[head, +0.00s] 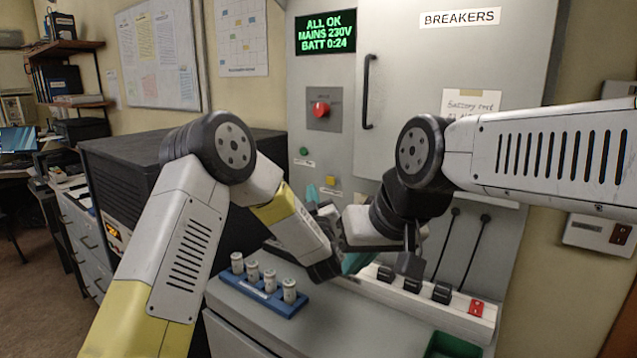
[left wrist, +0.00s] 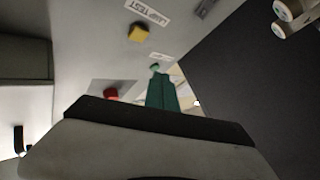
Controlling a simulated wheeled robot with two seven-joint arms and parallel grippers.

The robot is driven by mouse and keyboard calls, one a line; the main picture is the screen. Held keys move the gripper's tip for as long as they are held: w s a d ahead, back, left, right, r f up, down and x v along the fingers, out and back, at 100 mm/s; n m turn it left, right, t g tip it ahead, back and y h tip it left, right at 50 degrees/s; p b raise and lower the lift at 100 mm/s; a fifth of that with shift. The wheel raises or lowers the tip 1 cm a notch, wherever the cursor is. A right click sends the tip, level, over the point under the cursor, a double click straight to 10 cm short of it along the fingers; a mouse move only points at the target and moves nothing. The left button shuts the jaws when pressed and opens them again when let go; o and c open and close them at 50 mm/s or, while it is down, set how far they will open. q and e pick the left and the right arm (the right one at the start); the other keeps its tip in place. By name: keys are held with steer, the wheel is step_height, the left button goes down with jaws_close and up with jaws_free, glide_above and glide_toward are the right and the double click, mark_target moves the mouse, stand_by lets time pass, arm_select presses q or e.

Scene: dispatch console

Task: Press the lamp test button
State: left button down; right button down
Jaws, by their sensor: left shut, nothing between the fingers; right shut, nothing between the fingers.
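The yellow button (head: 330,182) sits low on the grey cabinet panel. In the left wrist view, the yellow button (left wrist: 138,32) has a label (left wrist: 147,12) reading LAMP TEST beside it, and the picture is turned over. My left gripper (head: 312,190) is shut and empty, its teal fingers just left of the yellow button in the head view. In the left wrist view its fingers (left wrist: 160,80) point at the panel near a green button (left wrist: 155,67). I cannot tell the gap to the panel. My right gripper (head: 355,263) is shut and empty, lower, above the counter, partly hidden by its arm.
A red knob (head: 319,110) and the green button (head: 304,151) are higher on the panel. A status screen (head: 325,33) reads ALL OK. A blue rack (head: 262,291) with several white cylinders and a white strip (head: 465,319) with black plugs and a red switch stand on the counter.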

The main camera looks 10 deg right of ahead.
arm_select(q)
steer(key=shift+w+d, duration=2.15)
steer(key=shift+d, duration=0.1)
stand_by(0.4)
steer(key=shift+w+d, duration=0.2)
steer(key=shift+w, duration=0.1)
steer(key=shift+w+d, duration=0.25)
steer(key=shift+d, duration=0.05)
stand_by(0.7)
steer(key=shift+a, duration=0.1)
steer(key=shift+s+a, duration=0.5)
steer(key=shift+s, duration=0.1)
steer(key=shift+s+a, duration=1.75)
steer(key=shift+a, duration=0.05)
stand_by(1.6)
